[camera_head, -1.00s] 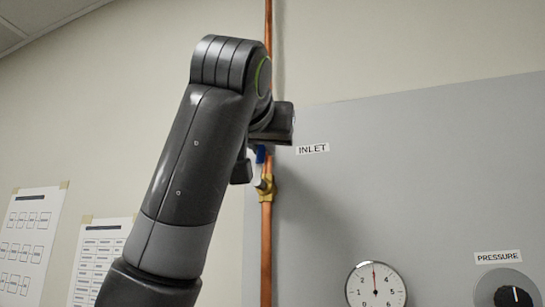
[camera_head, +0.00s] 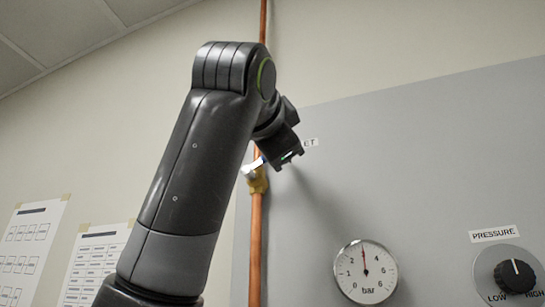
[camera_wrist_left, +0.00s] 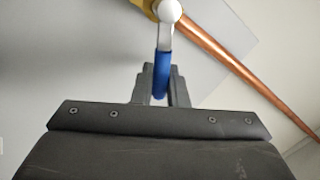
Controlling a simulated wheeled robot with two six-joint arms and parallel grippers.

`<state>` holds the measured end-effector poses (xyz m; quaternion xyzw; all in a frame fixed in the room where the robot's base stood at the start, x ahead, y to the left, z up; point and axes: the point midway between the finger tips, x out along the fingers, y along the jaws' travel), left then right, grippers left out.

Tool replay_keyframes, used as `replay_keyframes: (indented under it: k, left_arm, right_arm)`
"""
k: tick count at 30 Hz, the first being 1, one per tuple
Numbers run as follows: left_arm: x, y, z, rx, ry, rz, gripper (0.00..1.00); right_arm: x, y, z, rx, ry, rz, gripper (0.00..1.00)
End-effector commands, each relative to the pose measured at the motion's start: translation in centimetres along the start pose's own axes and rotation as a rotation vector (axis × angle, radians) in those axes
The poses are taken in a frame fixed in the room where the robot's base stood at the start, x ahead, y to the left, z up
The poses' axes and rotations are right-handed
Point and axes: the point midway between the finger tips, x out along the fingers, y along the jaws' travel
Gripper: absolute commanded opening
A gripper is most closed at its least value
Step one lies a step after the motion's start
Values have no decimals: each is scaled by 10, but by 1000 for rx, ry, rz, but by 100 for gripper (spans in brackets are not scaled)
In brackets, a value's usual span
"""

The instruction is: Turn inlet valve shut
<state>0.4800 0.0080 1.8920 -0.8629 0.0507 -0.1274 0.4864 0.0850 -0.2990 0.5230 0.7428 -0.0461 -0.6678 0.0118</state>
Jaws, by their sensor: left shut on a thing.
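The brass inlet valve (camera_head: 259,181) sits on the vertical copper pipe (camera_head: 256,240). Its silver lever (camera_head: 251,167) slants up to the right, toward my left gripper (camera_head: 287,160); the blue handle is hidden behind the gripper in the head view. In the left wrist view, my left gripper (camera_wrist_left: 160,88) is shut on the blue handle (camera_wrist_left: 161,72), with a finger on each side. The silver lever (camera_wrist_left: 166,36) runs from the handle to the brass valve body (camera_wrist_left: 148,5). My right gripper is in no view.
The INLET label is partly covered by my gripper. A grey panel (camera_head: 400,150) lies behind the valve, with a pressure gauge (camera_head: 365,272) reading about 3 and a black PRESSURE knob (camera_head: 514,276). Paper sheets (camera_head: 95,268) hang on the wall at left.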

Motion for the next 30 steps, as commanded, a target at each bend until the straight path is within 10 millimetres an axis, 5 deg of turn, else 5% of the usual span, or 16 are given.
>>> replay_keyframes:
  k: [15,30]
  left_arm:
    - [-5,27,6,399,80,0,0]
    - [-6,32,9,522,103,2,0]
  right_arm:
    - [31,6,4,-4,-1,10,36]
    - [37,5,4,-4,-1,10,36]
